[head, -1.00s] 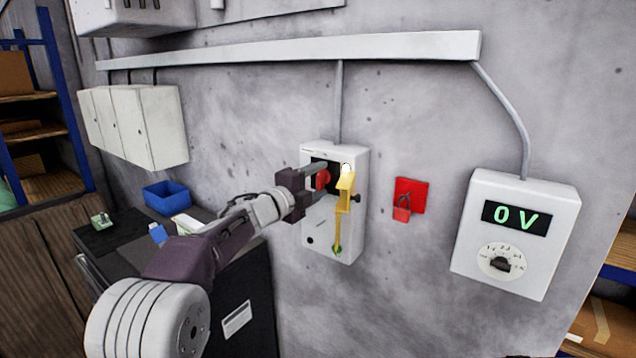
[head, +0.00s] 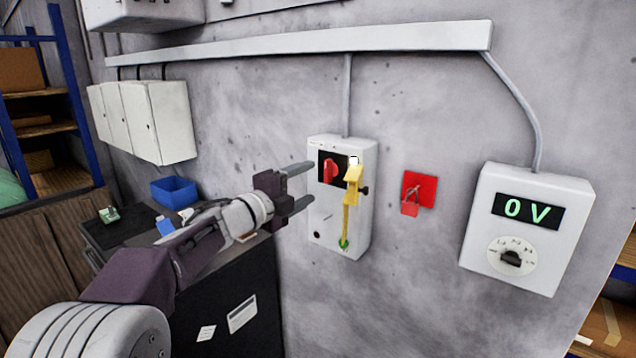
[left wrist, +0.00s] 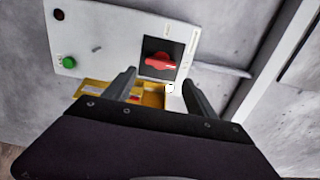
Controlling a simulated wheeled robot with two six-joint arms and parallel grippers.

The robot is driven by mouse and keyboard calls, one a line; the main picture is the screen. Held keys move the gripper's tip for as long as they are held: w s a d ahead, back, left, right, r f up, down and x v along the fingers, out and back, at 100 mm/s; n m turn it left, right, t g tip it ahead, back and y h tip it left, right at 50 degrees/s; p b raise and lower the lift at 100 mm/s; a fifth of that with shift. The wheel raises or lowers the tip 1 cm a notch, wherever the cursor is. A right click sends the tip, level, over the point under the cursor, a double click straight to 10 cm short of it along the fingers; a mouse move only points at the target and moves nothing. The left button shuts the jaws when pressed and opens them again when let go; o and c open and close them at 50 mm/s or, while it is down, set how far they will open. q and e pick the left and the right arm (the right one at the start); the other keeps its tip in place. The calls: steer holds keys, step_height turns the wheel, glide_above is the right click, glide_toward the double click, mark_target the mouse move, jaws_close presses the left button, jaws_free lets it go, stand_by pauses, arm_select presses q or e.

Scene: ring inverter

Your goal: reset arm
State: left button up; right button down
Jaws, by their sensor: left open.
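My left gripper (head: 302,187) is open and empty, just left of the white switch box (head: 327,225) on the wall. A red rotary knob (head: 330,171) on a black plate sits at the top of the box, apart from the fingers. The knob also shows in the left wrist view (left wrist: 158,61), beyond the two spread fingers (left wrist: 156,88). A yellow part (head: 350,195) hangs down the right side of the box front, with a green button (head: 343,243) at its lower end. My right gripper is not in view.
A red padlock (head: 409,207) hangs on a red plate (head: 427,187) right of the box. A meter (head: 513,270) farther right reads 0 V. A dark cabinet (head: 262,290) with a blue bin (head: 174,192) stands below left. Wall between box and meter is otherwise clear.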

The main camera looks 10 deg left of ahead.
arm_select(q)
steer(key=shift+s+a, duration=0.25)
steer(key=shift+s, duration=0.2)
steer(key=s+a+f+n+g+y+p, duration=0.35)
steer(key=s+f+n, duration=0.35)
steer(key=f, duration=0.4)
steer(key=s+a+f+n+g+y+p, duration=0.25)
steer(key=s+f+n+y, duration=0.2)
steer(key=f+n, duration=0.55)
steer(key=s+f+n+g, duration=0.3)
steer(key=s+f, duration=0.3)
steer(key=s, duration=0.3)
steer(key=s+f+n+g, duration=0.4)
steer(key=s+f+g, duration=0.1)
steer(key=s, duration=0.4)
steer(key=shift+s+f+n+y, duration=0.3)
steer(key=shift+s+f+y, duration=0.1)
steer(key=shift+f, duration=0.1)
